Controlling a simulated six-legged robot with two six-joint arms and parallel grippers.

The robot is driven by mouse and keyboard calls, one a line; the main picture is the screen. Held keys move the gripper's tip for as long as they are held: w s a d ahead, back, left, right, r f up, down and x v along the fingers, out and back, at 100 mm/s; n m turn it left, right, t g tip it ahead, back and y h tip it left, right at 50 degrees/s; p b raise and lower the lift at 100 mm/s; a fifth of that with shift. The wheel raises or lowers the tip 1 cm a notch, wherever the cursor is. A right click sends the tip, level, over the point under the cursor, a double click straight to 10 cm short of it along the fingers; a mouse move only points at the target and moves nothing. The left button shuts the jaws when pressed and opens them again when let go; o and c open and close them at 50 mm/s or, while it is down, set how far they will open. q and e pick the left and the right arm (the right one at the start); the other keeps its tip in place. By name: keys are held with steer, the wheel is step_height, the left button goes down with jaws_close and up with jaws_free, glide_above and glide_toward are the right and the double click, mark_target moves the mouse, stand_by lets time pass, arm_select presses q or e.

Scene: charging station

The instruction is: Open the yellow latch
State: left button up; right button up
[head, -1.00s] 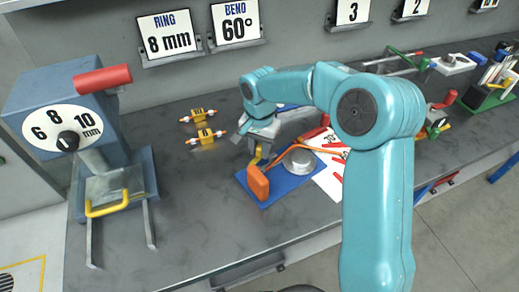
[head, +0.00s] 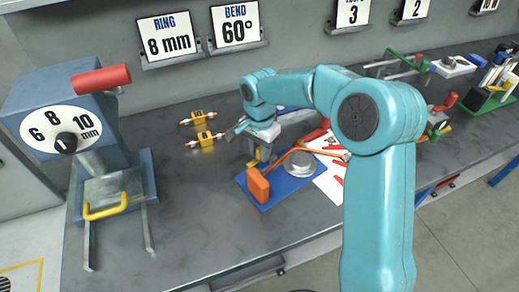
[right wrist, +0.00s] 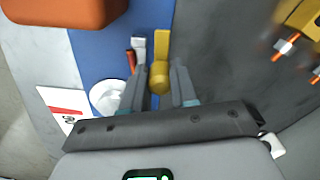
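The yellow latch (right wrist: 161,62) is a short bar with a rounded knob, at the edge of the blue base plate (right wrist: 100,45) in the right wrist view. In the head view it is a small yellow piece (head: 254,162) on the blue plate (head: 283,192), partly hidden under my right gripper. My right gripper (right wrist: 160,78) has its fingers apart on either side of the knob, with narrow gaps; contact is not clear. In the head view this gripper (head: 257,146) points down over the plate. My left gripper is not in view.
An orange handle (head: 258,184) and a round grey disc (head: 299,164) are on the blue plate. A blue machine (head: 60,110) with a dial stands at left. The grey bench is bare between machine and plate.

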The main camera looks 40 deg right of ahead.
steer(key=o, duration=0.4)
steer(key=shift+d+f, duration=0.1)
steer(key=shift+f, duration=0.05)
step_height(320, 180, up, 16)
steer(key=shift+r+p, duration=0.2)
steer(key=shift+p, duration=0.9)
